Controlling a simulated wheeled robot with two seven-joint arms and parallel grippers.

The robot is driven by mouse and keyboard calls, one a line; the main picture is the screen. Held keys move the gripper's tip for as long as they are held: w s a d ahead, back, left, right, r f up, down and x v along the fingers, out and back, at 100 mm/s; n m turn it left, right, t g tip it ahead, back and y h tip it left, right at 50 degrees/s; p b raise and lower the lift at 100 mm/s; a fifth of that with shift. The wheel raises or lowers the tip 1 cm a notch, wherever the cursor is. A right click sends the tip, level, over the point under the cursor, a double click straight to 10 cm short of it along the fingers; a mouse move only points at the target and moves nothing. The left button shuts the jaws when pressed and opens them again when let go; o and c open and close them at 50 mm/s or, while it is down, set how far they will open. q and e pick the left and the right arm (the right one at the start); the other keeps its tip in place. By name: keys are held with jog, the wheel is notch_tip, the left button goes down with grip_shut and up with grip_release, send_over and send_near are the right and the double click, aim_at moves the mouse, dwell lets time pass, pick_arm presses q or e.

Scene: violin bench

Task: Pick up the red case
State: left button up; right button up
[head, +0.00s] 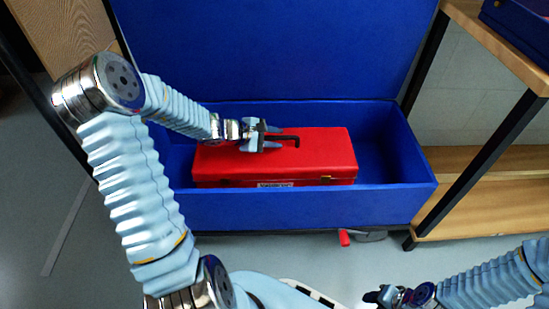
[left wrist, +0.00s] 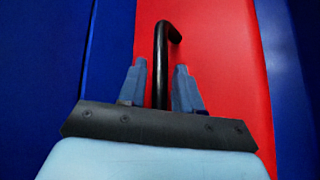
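The red case (head: 325,155) lies inside an open blue box (head: 400,205) in the head view, with a black handle (head: 290,137) on its top. My left gripper (head: 276,138) is over the case at the left end of the handle. In the left wrist view the handle (left wrist: 161,60) runs between the two fingers (left wrist: 160,68), with a gap visible on each side, so the gripper is open around it. The red case (left wrist: 220,60) fills the middle of that view. My right gripper (head: 378,297) is low at the bottom right of the head view, away from the case; its fingers are too small to read.
The blue box has a raised lid (head: 280,50) behind the case. There is free room inside the box to the right of the case. A wooden shelf (head: 480,165) with black legs stands at the right. A small red object (head: 344,238) is below the box front.

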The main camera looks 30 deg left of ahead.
pick_arm(q)
jog(key=shift+w+d, duration=0.1)
jog(key=shift+c, duration=0.2)
grip_shut()
jog(key=shift+f, duration=0.1)
dwell(1.0)
